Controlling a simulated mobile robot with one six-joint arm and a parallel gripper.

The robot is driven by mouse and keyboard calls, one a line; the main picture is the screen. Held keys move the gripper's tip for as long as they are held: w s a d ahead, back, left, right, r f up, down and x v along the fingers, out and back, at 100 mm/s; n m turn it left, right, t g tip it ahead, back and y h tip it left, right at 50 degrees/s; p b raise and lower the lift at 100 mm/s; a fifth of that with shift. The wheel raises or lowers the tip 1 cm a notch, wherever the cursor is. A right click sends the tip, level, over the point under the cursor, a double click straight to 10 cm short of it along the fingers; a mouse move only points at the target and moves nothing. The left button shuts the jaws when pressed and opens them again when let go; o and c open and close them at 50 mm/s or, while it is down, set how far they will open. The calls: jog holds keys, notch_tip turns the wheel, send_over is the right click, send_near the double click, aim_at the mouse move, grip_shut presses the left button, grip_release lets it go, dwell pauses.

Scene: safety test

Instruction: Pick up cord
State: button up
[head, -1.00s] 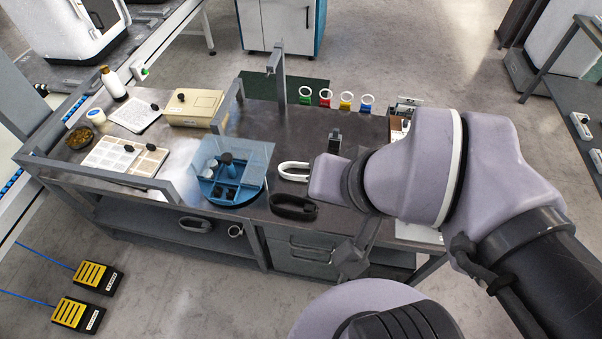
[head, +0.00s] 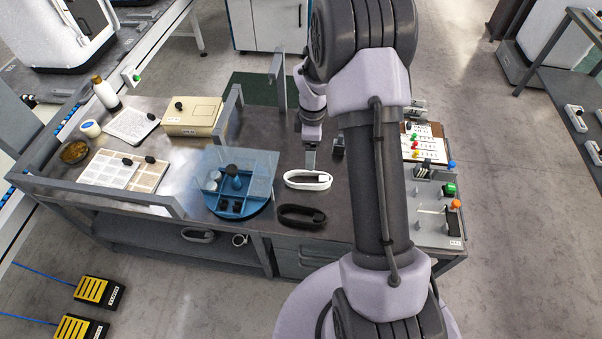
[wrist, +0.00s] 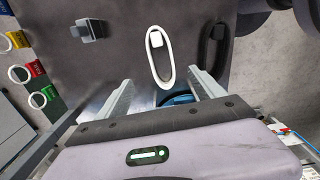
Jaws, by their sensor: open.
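Two looped cords lie on the dark tabletop in the head view: a white cord (head: 289,181) and a black cord (head: 281,214) nearer to me. The task does not say which cord. My gripper (head: 311,158) points down just behind the white cord, open and empty. In the wrist view, my gripper (wrist: 159,76) has its fingers spread, and the white cord (wrist: 151,62) lies ahead, roughly between their tips. The black cord (wrist: 204,49) is to its right. I cannot tell the height of the fingertips above the table.
A blue divided round tray (head: 232,208) with a clear cover stands left of the cords. A small dark block (head: 339,146) stands right of my gripper. A control panel (head: 430,225) is at the right end. Another grey loop (head: 198,235) lies on the lower shelf.

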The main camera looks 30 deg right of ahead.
jog(key=b, duration=0.2)
send_over(308, 177)
jog(key=f, duration=0.7)
jog(key=shift+d+f, duration=0.25)
jog(key=f+b, duration=0.2)
jog(key=f, duration=0.1)
jog(key=f+b, duration=0.1)
jog(key=f, duration=0.1)
jog(key=shift+a+f, duration=0.15)
jog(key=shift+a, duration=0.1)
jog(key=shift+r, duration=0.2)
jog(key=c, duration=1.6)
